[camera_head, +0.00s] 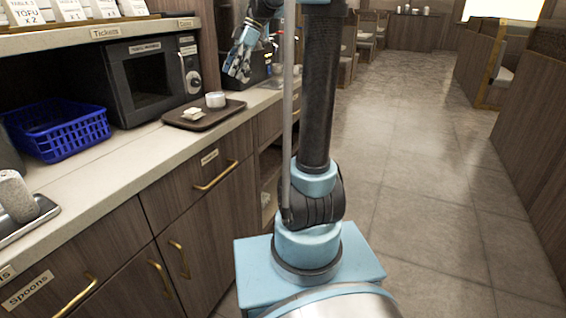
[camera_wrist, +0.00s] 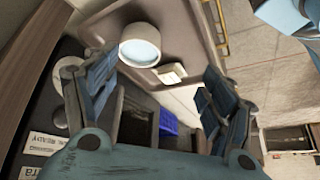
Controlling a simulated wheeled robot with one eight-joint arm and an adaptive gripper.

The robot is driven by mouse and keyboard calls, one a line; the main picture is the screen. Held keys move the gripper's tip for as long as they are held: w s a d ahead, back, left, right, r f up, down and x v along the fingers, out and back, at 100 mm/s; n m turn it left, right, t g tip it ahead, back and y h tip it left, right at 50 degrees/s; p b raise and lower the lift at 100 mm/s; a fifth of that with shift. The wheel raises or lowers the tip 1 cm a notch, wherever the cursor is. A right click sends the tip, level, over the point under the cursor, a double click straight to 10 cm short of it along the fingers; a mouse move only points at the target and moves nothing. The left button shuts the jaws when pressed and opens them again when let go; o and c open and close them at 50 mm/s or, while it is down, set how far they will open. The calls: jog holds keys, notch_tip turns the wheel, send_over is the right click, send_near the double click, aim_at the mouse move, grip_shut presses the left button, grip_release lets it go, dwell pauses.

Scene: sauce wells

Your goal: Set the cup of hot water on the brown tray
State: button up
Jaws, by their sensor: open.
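A small white cup (camera_head: 215,100) stands upright on the brown tray (camera_head: 222,113), toward its far right part. The wrist view shows the cup (camera_wrist: 139,50) from above, with a pale bluish surface inside, on the tray (camera_wrist: 185,35). A small white item (camera_head: 192,113) lies beside it on the tray. My gripper (camera_head: 238,66) is above the counter, behind and to the right of the tray in the head view. In the wrist view my gripper (camera_wrist: 157,68) has its fingers spread, with nothing held between them. The cup is apart from the fingers.
A black microwave (camera_head: 150,78) stands behind the tray, below a shelf (camera_head: 105,38) with labelled boxes. A blue basket (camera_head: 60,132) is at the left. A grey object (camera_head: 15,196) stands in a metal holder at the near left. Bare counter (camera_head: 120,160) lies in front of the tray.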

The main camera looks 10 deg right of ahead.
jog(key=s+d+f+m+t+h, duration=0.1)
jog(key=s+d+f+m+h, duration=0.1)
jog(key=s+d+f+m, duration=0.2)
jog(key=s+d+f+m+t+h, duration=0.1)
jog(key=s+d+f+m+h, duration=0.1)
jog(key=s+d+f+m, duration=0.3)
jog(key=s+d+f+m+t+h, duration=0.1)
jog(key=s+d+f+m, duration=0.3)
jog(key=s+f+m, duration=0.6)
jog(key=s+f+t, duration=0.1)
jog(key=s+f, duration=0.6)
jog(key=s, duration=0.5)
jog(key=shift+d+f+m+h, duration=0.25)
jog(key=shift+d+m+h, duration=0.1)
jog(key=shift+m+h, duration=0.05)
